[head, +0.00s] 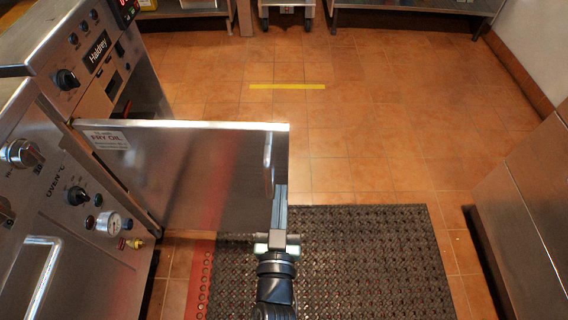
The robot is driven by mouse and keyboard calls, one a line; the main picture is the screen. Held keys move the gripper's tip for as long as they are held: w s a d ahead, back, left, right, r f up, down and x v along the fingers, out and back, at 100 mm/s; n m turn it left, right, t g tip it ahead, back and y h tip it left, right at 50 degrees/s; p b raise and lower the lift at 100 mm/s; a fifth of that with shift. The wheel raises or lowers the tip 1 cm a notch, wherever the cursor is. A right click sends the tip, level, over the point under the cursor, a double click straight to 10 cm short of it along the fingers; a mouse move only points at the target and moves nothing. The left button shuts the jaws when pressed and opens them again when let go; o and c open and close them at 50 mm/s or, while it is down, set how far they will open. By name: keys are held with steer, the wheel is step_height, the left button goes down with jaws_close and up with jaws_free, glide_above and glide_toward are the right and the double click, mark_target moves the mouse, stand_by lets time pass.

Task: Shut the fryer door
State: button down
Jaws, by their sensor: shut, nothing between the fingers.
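The fryer (85,45) stands at the left with a "Haldrey" label, a knob and a red display. Its steel door (200,165) stands open, swung out to the right across the floor, with a label near its hinge side and a handle (267,165) near its free edge. My gripper (277,236) is at the lower part of the door's free edge, pointing away from me. It is shut with nothing held. Whether it touches the door, I cannot tell.
Another steel appliance (50,200) with knobs, a gauge and a handle is at the near left. A black perforated mat (380,265) lies below. A steel cabinet (530,210) is at the right. Tiled floor beyond the door is clear, with a yellow strip (288,86).

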mark_target(283, 153)
steer(key=w, duration=0.8)
steer(key=shift+d+b, duration=0.2)
steer(key=shift+b, duration=0.2)
steer(key=shift+w, duration=0.2)
